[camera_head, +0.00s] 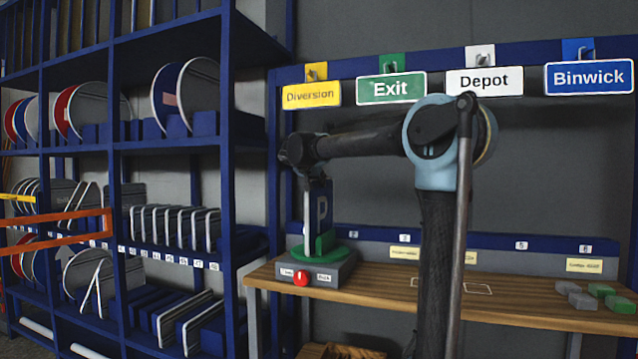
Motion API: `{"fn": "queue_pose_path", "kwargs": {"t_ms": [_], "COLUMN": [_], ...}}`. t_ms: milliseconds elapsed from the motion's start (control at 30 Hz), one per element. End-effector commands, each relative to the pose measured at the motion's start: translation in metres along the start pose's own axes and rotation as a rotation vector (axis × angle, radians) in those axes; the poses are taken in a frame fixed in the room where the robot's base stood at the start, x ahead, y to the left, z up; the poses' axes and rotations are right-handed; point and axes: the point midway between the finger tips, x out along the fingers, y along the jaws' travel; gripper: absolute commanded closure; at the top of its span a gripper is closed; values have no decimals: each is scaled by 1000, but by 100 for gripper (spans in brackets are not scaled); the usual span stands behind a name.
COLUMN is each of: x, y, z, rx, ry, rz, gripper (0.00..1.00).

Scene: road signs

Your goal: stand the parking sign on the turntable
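The parking sign (322,207), a blue plate with a white P, stands upright at the turntable (331,270), seen at an angle. The turntable is a grey box with a green top and a red knob (301,278) on its front. A green upright piece (325,242) stands in front of the sign's lower part. My gripper (314,182) points down at the top of the sign, with my arm reaching in from the right. Its fingers are dark and small, so I cannot tell whether they grip the sign. Whether the sign's foot touches the turntable is also unclear.
The turntable is at the left end of a wooden bench (390,290). Several grey and green blocks (582,300) lie at the bench's right. Yellow, green, white and blue name signs hang from a blue rail (440,62). Blue shelves (228,150) of signs stand at left.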

Motion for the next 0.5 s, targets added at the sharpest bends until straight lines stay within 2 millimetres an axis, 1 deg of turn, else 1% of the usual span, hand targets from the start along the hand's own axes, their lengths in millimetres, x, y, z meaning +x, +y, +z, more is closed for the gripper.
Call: {"fn": "queue_pose_path", "kwargs": {"t_ms": [33,67,100,400,500], "x": [0,0,0,0,-2], "y": [0,0,0,0,0], "z": [0,0,0,0,0], "rx": [0,0,0,0,0], "ry": [0,0,0,-1,-1], "rz": [0,0,0,0,0], "gripper": [80,74,65,64,64]}}
